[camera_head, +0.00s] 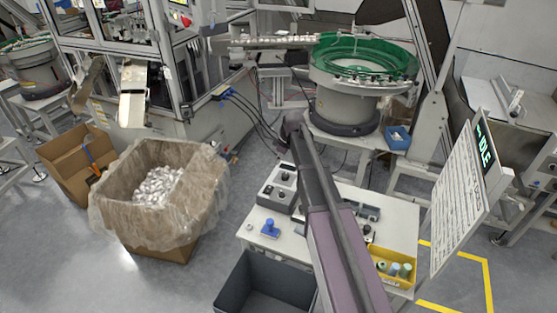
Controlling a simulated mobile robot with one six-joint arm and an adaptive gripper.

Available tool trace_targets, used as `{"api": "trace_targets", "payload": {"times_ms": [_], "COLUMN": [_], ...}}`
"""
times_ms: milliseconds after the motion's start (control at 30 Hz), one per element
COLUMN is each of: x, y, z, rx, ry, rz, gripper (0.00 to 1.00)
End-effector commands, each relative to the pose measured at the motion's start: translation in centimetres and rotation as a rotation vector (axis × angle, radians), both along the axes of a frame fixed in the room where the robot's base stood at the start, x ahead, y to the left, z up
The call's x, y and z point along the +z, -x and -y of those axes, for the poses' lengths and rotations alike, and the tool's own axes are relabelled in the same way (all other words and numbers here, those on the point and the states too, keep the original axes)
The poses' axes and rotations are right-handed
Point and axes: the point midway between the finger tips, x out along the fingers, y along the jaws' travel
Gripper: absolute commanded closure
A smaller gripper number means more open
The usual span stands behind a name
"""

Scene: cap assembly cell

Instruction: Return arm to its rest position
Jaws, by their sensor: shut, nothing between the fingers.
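My arm (328,215) rises from the bottom edge of the picture, right of centre, and reaches up and away to a dark rounded joint near the middle. It passes in front of a white table (400,213) and hides part of what stands there. No fingers can be made out, so my gripper is not in view. I see no contact between the arm and the table.
The table bears grey control boxes (279,188), a blue part (269,228) and a yellow bin (385,281). A dark open bin (262,290) stands in front. A lined carton (185,245) of parts stands left, a green bowl feeder (345,97) behind, an IDLE screen (486,145) right.

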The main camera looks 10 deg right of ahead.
Motion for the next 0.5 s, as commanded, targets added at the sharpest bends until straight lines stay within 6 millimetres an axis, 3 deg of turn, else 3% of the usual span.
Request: {"api": "trace_targets", "payload": {"times_ms": [500], "x": [-0.05], "y": [0.78], "z": [-0.01], "rx": [-0.017], "ry": [0.002], "rz": [-0.008], "gripper": [1.0]}}
